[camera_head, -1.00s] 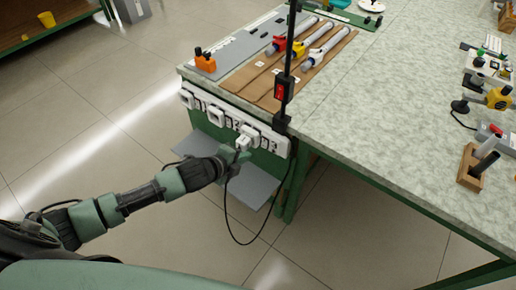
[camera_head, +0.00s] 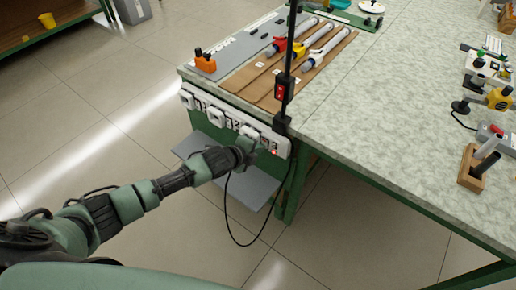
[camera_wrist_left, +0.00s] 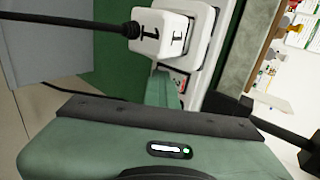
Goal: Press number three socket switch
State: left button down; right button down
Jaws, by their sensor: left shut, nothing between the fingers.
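The white socket strip (camera_head: 212,114) runs along the front edge of the workbench, with several sockets and switches. A white plug (camera_head: 251,131) with a black cable sits at the socket nearest the right end; the plug also shows in the left wrist view (camera_wrist_left: 160,36). A small red light (camera_head: 274,151) glows on the strip's right end. My left gripper (camera_head: 254,147) is shut and empty, its tip at the strip just below the plug. In the left wrist view its green fingers (camera_wrist_left: 160,90) reach a switch area (camera_wrist_left: 182,80) beside the plug. Contact cannot be told. My right gripper is out of view.
The plug's black cable (camera_head: 228,209) hangs in a loop below the strip. A grey shelf (camera_head: 253,187) juts out under it. A black post with a red switch (camera_head: 281,91) stands at the bench edge. Rods on a brown board (camera_head: 264,88) lie above.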

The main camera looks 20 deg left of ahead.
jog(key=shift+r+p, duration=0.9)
